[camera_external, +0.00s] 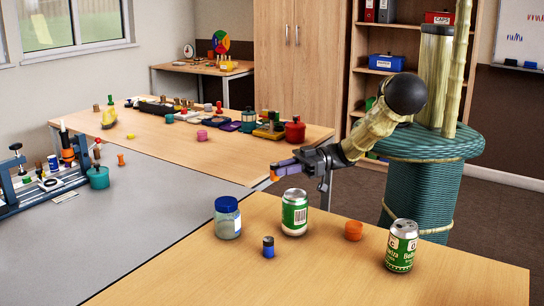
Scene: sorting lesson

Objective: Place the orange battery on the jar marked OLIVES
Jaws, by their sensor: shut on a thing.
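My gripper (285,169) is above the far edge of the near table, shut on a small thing. An orange patch (274,177) shows at its fingertips and looks like the orange battery, mostly hidden by the fingers. A glass jar with a blue lid (228,217) stands upright on the near table, below and left of my gripper. It has a pale label, too small to read, so I cannot tell whether it says OLIVES. The gripper is apart from the jar.
The table's front is clear. A cluttered long table (180,145) lies behind.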

